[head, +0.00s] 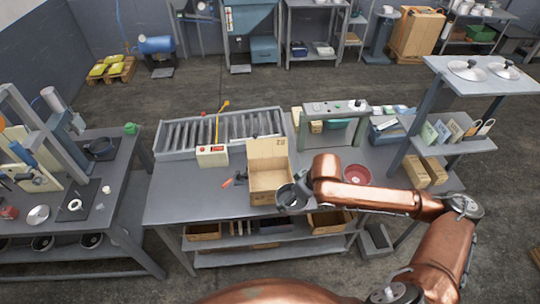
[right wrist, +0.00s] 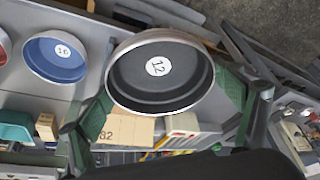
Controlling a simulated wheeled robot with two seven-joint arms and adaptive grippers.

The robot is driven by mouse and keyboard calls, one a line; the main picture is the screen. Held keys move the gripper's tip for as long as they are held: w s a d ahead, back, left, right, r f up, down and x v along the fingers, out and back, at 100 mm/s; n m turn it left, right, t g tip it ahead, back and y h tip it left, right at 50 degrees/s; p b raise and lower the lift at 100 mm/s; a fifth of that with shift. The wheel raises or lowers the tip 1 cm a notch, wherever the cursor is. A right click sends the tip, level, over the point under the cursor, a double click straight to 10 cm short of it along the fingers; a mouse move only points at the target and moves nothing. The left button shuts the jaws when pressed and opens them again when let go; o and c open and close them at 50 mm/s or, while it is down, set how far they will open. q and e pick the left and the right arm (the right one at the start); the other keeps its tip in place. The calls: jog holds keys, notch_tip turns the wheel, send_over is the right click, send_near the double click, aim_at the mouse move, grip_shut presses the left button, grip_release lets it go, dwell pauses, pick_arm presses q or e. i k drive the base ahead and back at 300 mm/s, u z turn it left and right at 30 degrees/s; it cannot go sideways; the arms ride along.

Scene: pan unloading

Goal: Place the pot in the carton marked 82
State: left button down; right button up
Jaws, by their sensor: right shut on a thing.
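The open cardboard carton (head: 268,184) stands on the grey table with its back flap raised. In the right wrist view the carton (right wrist: 125,130) shows the digits 82. My right gripper (head: 291,196) is shut on a dark grey pot (head: 288,201). The wrist view shows the pot (right wrist: 160,92) between my right gripper's fingers (right wrist: 168,98), with a label 12 on its inside bottom. In the head view the pot overlaps the carton's front right corner; its exact height is unclear. My left gripper is out of view.
A red bowl (head: 357,174) stands to the right of my gripper. A blue pot labelled 16 (right wrist: 55,58) shows in the wrist view. A roller conveyor (head: 220,132) lies behind the carton, with a control box (head: 212,156). The table's left part is mostly clear.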

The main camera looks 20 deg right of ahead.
aim_at(269, 181)
jog(key=i, duration=0.9)
